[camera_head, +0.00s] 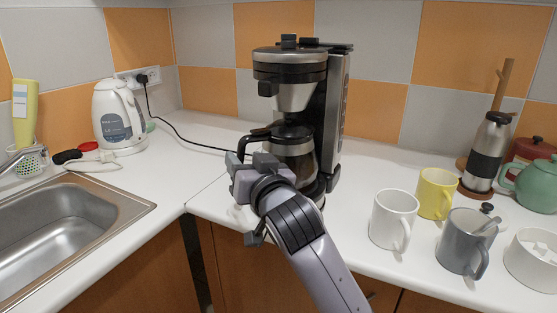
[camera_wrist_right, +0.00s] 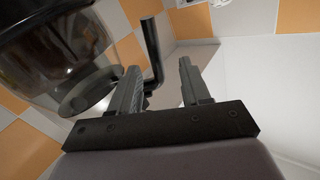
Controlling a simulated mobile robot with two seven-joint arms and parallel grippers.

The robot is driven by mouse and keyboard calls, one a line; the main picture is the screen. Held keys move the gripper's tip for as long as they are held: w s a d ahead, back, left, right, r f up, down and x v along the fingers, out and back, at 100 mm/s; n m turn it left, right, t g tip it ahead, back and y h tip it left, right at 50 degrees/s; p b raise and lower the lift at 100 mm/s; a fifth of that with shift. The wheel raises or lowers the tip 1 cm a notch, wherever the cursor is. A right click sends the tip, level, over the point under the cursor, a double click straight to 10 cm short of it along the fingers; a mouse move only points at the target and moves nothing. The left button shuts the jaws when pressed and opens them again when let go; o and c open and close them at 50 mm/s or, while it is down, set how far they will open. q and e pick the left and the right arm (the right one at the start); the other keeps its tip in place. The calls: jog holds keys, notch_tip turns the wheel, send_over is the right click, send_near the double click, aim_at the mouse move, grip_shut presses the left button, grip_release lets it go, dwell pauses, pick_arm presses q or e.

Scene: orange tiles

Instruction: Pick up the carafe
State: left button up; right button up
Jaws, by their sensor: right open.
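The carafe (camera_head: 299,154) is dark glass with a black handle and sits in the coffee maker (camera_head: 290,62), under its brew basket. My right gripper (camera_head: 246,160) is in front of the carafe, on its handle side, and covers part of it. In the right wrist view the carafe (camera_wrist_right: 55,60) fills the upper left, and its black handle (camera_wrist_right: 152,45) shows between the open fingers of the gripper (camera_wrist_right: 160,72), nearer the left finger. Whether the handle touches a finger cannot be told. My left gripper is not in view.
A white mug (camera_head: 390,220), a yellow mug (camera_head: 435,193) and a grey mug (camera_head: 460,242) stand to the right. A white kettle (camera_head: 118,118) and the sink (camera_head: 70,215) are on the left. The counter between kettle and coffee maker is mostly clear, crossed by a black cord.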

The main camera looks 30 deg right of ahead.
aim_at(238, 147)
jog(key=shift+w+d+r+p, duration=0.1)
jog(key=shift+w+p, duration=0.05)
jog(key=shift+w, duration=1.5)
jog(key=shift+w+d+p, duration=0.1)
jog(key=shift+w+p, duration=0.05)
jog(key=shift+w, duration=1.5)
grip_shut()
jog(key=shift+r, duration=0.2)
